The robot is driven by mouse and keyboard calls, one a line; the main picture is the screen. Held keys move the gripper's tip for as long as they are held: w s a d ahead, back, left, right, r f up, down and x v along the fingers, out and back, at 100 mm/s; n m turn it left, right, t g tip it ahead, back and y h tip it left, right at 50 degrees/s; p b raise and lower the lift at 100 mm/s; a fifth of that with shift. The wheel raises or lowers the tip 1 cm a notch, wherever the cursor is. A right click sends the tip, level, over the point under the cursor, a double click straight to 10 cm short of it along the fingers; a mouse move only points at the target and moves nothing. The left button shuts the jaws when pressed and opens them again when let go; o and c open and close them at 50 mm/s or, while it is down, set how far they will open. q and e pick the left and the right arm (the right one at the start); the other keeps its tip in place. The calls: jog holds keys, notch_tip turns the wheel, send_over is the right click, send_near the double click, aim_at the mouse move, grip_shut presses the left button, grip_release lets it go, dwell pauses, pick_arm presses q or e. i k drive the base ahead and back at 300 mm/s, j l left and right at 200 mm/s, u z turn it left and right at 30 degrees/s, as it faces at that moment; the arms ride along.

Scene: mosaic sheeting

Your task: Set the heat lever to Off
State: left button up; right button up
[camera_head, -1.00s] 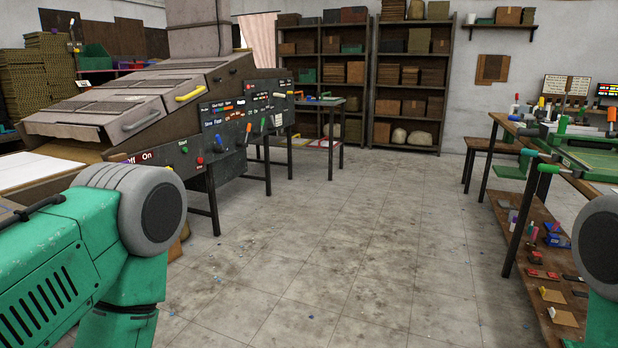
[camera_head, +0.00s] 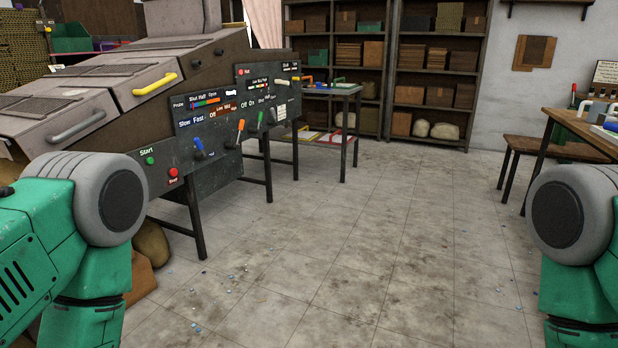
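The machine's dark control panel (camera_head: 225,148) is at left centre, with several levers along it. An orange-handled lever (camera_head: 240,126) sits below a scale reading Off, Low, Mid and High, which fits heat. Its handle points up, at the right end of that scale, away from Off; its exact setting is too small to read. A blue lever (camera_head: 198,144) is to its left, under Slow and Fast. A green lever (camera_head: 260,118) is to its right, near Off and On. Only green and grey upper parts of my arms show; neither gripper is in view.
A green Start button (camera_head: 150,161) and a red button (camera_head: 173,172) are on the panel's near end. A small table (camera_head: 344,92) stands beyond the machine. A bench (camera_head: 560,148) is at right. The floor (camera_head: 340,230) between is clear except for small scraps.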

aim_at(237, 145)
jog(key=i, duration=2.1)
